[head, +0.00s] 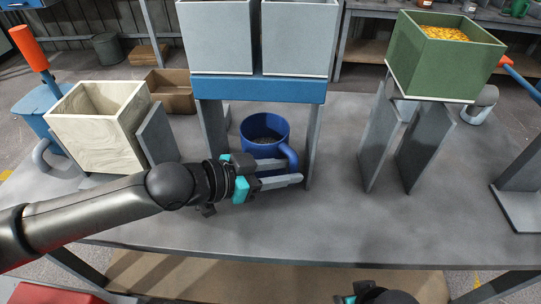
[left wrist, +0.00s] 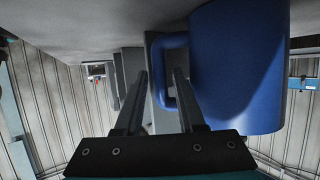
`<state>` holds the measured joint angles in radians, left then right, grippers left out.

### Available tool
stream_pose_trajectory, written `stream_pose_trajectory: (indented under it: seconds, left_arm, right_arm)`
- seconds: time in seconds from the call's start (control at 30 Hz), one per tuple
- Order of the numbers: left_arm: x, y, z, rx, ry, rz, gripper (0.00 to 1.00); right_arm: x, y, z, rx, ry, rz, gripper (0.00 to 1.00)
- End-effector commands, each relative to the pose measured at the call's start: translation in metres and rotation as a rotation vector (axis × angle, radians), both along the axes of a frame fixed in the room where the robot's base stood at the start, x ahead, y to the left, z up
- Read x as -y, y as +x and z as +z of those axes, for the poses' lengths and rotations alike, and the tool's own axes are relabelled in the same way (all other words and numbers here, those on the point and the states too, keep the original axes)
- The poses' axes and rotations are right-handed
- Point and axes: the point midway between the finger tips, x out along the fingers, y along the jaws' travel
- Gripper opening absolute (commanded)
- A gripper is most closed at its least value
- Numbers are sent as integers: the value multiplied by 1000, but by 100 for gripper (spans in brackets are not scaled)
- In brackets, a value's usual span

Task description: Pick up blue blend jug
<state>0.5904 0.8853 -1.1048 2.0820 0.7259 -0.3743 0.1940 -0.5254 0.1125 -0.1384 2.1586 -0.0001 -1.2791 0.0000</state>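The blue jug (head: 264,128) stands upright on the grey table under a raised blue ledge, with dark contents inside. Its handle (head: 291,157) faces the front right. My left gripper (head: 295,171) is open in front of the jug, fingers pointing right, close to the handle. In the left wrist view the jug (left wrist: 240,65) fills the upper right. The handle's upright bar (left wrist: 158,70) shows between the two open fingertips (left wrist: 160,74); I cannot tell whether they touch it. My right gripper (head: 368,296) is only partly visible at the bottom edge, its fingers hidden.
Grey supports hold the blue ledge (head: 258,88) with two grey bins (head: 215,40) above the jug. A wooden box (head: 95,135) stands left. A green bin (head: 440,65) with yellow contents stands on grey plates at right. The table (head: 400,225) is clear in the front right.

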Motion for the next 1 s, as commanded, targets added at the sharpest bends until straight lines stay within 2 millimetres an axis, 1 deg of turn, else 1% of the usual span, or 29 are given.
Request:
stream_pose_trajectory:
  seconds: [0.23,0.57,1.0]
  left_arm:
    - [0,0,0,0,0,0,37]
    - [0,0,0,1,-1,0,0]
    - [0,0,0,0,-1,-1,0]
  right_arm:
    - [0,0,1,0,0,0,50]
    - [0,0,1,1,0,0,50]
    - [0,0,1,1,0,0,50]
